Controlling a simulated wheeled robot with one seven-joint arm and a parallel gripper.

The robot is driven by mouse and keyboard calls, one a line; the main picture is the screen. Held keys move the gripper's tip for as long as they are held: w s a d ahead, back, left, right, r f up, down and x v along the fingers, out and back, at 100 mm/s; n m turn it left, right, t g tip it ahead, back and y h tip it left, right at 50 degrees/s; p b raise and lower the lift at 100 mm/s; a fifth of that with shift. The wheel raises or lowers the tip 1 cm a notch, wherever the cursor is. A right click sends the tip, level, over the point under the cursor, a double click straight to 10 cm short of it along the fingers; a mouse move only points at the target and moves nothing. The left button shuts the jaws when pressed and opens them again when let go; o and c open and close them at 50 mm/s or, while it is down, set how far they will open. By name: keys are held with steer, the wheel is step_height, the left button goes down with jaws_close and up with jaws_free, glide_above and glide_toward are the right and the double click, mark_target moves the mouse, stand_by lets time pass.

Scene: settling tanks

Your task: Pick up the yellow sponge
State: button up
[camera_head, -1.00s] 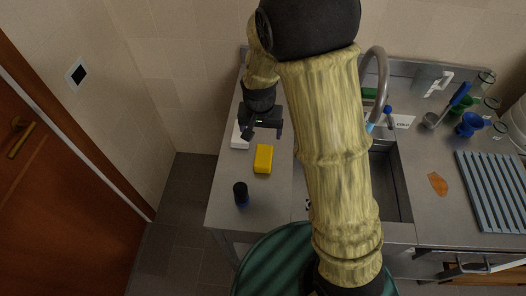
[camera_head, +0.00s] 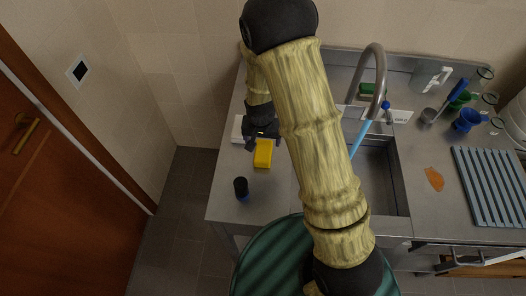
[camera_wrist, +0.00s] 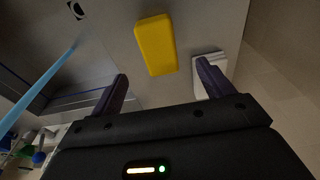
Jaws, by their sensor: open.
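The yellow sponge (camera_head: 262,155) lies on the steel counter left of the sink, its far end partly covered by my gripper in the head view. It is a plain yellow block in the wrist view (camera_wrist: 156,45), ahead of my fingers and roughly between their lines. My gripper (camera_head: 262,138) is open and empty, above the counter near the sponge's far end. Its two dark fingers also show in the wrist view (camera_wrist: 162,84), spread apart. I see no contact with the sponge.
A dark bottle (camera_head: 241,188) stands on the counter near its front left. A white object (camera_head: 238,128) lies beside my gripper; the right finger overlaps it in the wrist view (camera_wrist: 210,62). The sink (camera_head: 385,180) with its tall faucet (camera_head: 379,75) is to the right.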

mark_target(263, 150)
steer(key=shift+w+f+p, duration=0.15)
steer(key=shift+f+p, duration=0.15)
steer(key=shift+f, duration=0.75)
steer(key=shift+w+f+p, duration=0.15)
steer(key=shift+f+p, duration=0.1)
steer(key=shift+f, duration=0.8)
steer(key=shift+d+f, duration=0.1)
steer(key=f, duration=0.1)
steer(key=p, duration=0.1)
steer(key=f+p, duration=0.1)
steer(key=shift+w+d+f, duration=0.15)
steer(key=shift+w+f, duration=0.1)
steer(key=shift+f, duration=0.05)
steer(key=shift+w+f+p, duration=0.2)
steer(key=shift+f+p, duration=0.35)
steer(key=shift+f, duration=0.65)
steer(key=shift+c, duration=0.4)
steer(key=c, duration=1)
